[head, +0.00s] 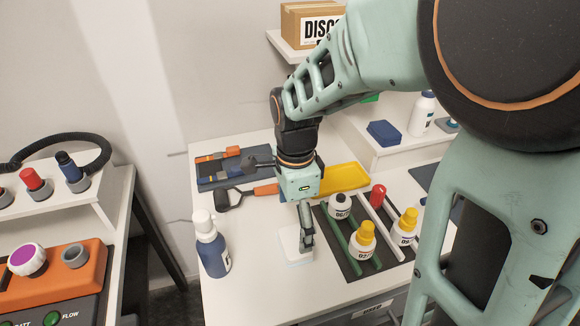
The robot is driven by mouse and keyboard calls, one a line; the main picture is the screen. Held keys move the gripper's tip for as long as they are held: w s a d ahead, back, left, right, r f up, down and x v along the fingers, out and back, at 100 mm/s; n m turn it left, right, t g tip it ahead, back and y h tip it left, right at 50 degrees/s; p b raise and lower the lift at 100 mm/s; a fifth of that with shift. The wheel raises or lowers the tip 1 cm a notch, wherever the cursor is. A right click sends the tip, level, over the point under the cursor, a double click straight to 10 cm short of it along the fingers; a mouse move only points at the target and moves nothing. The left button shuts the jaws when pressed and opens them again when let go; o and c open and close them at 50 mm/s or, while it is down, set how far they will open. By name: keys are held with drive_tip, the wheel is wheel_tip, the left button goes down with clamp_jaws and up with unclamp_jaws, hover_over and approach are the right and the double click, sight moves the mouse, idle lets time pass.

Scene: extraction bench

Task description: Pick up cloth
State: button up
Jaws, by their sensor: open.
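A small white flat piece (292,240), which looks like the folded cloth, lies on the white bench top near its front edge. My gripper (306,243) points down over its right part, with its jaws open. The fingers overlap in this view and hide some of the white piece. I cannot tell whether the fingertips touch it. Nothing shows between the fingers.
Behind lie a yellow tray (345,178), an orange-handled tool (265,190) and a blue tool mat (222,183). A blue block (384,133) sits on the raised shelf.

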sight(295, 240)
drive_tip(key=shift+f, duration=3.1)
drive_tip(key=shift+c, duration=0.7)
drive_tip(key=c, duration=1.1)
drive_tip(key=shift+r, duration=0.15)
